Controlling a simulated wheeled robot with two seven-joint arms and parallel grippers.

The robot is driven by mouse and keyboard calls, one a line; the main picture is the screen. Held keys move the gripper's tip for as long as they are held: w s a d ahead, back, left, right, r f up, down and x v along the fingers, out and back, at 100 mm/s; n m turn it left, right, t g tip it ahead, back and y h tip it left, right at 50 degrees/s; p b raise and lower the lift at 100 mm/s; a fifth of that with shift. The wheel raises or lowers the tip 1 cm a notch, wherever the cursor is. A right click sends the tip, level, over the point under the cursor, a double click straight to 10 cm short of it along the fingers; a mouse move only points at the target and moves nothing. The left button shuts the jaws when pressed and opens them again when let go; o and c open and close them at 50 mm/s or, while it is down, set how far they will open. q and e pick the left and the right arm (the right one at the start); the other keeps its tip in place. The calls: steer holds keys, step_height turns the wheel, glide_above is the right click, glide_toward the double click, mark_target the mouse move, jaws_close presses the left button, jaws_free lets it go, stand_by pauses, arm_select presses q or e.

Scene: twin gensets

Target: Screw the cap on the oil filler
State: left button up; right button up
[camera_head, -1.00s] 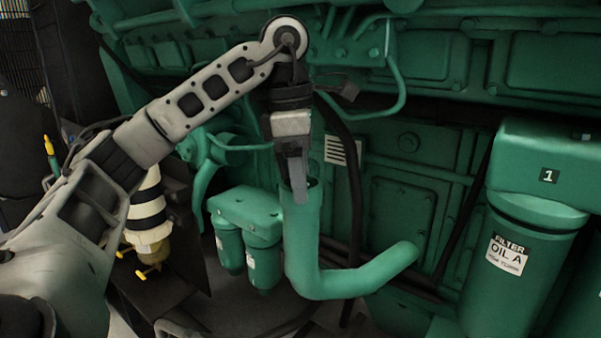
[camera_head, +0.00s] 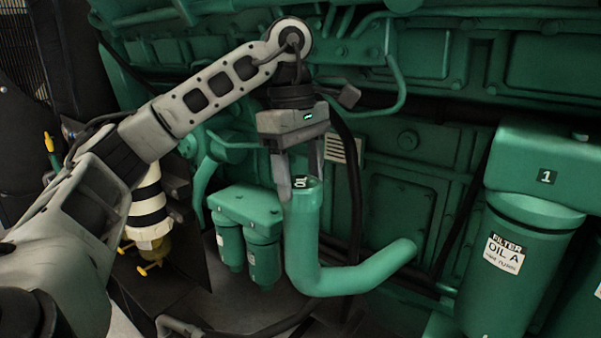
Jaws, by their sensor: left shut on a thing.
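The oil filler is a green pipe (camera_head: 302,245) that rises to an upright mouth in the middle of the head view and bends off to the right at its lower end. A small dark cap (camera_head: 301,183) with white lettering that looks like "OIL" sits at the pipe's mouth. I cannot tell how far it is threaded. My left gripper (camera_head: 300,182) points down over the mouth with one finger on each side of the cap, shut on it. The left finger hides part of the rim. My right gripper is not in view.
Two small green filters (camera_head: 246,235) hang left of the pipe. A black hose (camera_head: 354,190) runs close behind the gripper.

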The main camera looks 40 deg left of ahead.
arm_select(q)
steer(key=shift+m, duration=1)
steer(key=m, duration=0.4)
steer(key=shift+m+g, duration=0.3)
steer(key=o, duration=1.1)
steer(key=shift+c, duration=0.5)
steer(key=n, duration=0.2)
steer(key=shift+f+n, duration=0.1)
steer(key=shift+n, duration=0.3)
steer(key=n, duration=0.4)
steer(key=shift+t, duration=0.4)
steer(key=n, duration=0.7)
steer(key=shift+t, duration=0.4)
